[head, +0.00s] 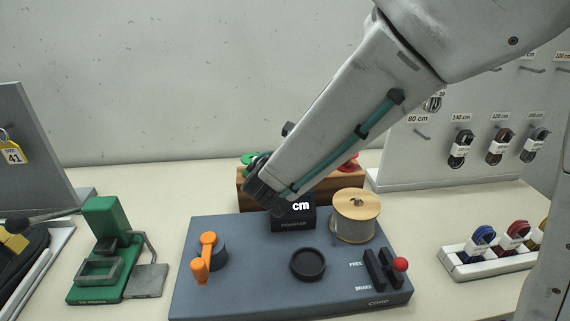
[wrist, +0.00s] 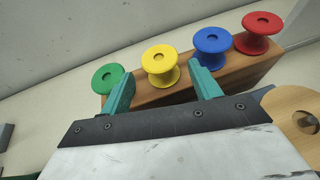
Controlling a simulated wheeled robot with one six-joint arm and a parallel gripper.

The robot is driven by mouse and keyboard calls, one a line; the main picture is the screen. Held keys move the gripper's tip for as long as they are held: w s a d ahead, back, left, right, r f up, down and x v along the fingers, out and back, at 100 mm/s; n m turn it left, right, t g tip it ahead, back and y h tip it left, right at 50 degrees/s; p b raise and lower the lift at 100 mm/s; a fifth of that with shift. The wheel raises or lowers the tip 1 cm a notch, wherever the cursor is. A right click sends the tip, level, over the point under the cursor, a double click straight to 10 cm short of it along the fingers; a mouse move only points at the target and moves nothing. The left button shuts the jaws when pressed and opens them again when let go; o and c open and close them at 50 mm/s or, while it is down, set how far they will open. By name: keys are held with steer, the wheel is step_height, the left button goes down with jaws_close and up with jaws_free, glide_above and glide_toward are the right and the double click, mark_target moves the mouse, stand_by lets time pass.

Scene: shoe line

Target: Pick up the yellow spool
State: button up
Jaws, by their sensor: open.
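The yellow spool (wrist: 160,64) stands in the wrist view on a wooden block, between a green spool and a blue spool. My gripper (wrist: 164,88) is open, with its two teal fingers apart. In the wrist view the yellow spool shows beyond and between the fingertips, with nothing held. The right fingertip lies close to the blue spool (wrist: 212,46) and the left one close to the green spool (wrist: 108,78); I cannot tell whether they touch. In the head view my arm covers the yellow spool and the gripper's fingers.
A red spool (wrist: 262,32) stands at the block's right end. The wooden block (head: 243,190) sits behind a dark blue cord station (head: 245,290). A large wooden-flanged reel (head: 355,216) stands at the station's back right. A green fixture (head: 108,222) is at the left.

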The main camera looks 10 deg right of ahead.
steer(key=x, duration=0.7)
steer(key=shift+f, duration=0.1)
steer(key=shift+s, duration=0.1)
steer(key=c, duration=0.8)
